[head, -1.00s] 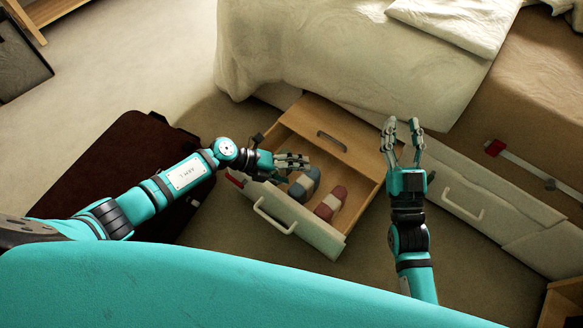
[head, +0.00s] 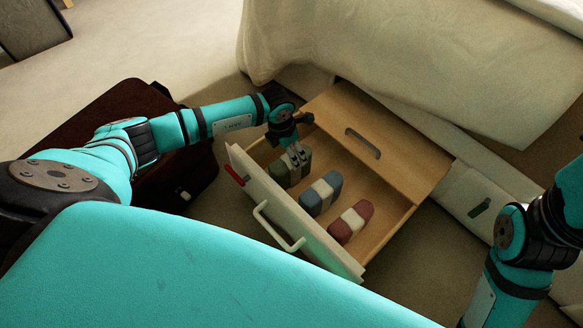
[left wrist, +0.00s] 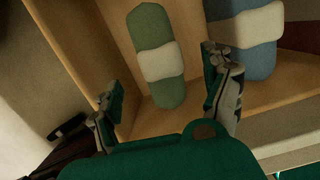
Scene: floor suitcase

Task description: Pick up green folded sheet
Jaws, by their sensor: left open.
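The green folded sheet (head: 279,172), a rounded roll with a white band, lies in the open drawer (head: 385,185) at its left end. In the left wrist view the green folded sheet (left wrist: 150,30) lies ahead, between the finger lines. My left gripper (head: 298,156) points down into the drawer over the green sheet and partly hides it. In the left wrist view my left gripper (left wrist: 168,88) has its fingers spread wide, with nothing between the tips. My right arm is at the right edge; its fingers are out of the picture.
A blue folded sheet (head: 321,195) and a red one (head: 351,222) lie beside the green one. The drawer front has a white handle (head: 275,228). A dark suitcase (head: 115,115) lies on the floor left. The bed (head: 380,50) stands behind.

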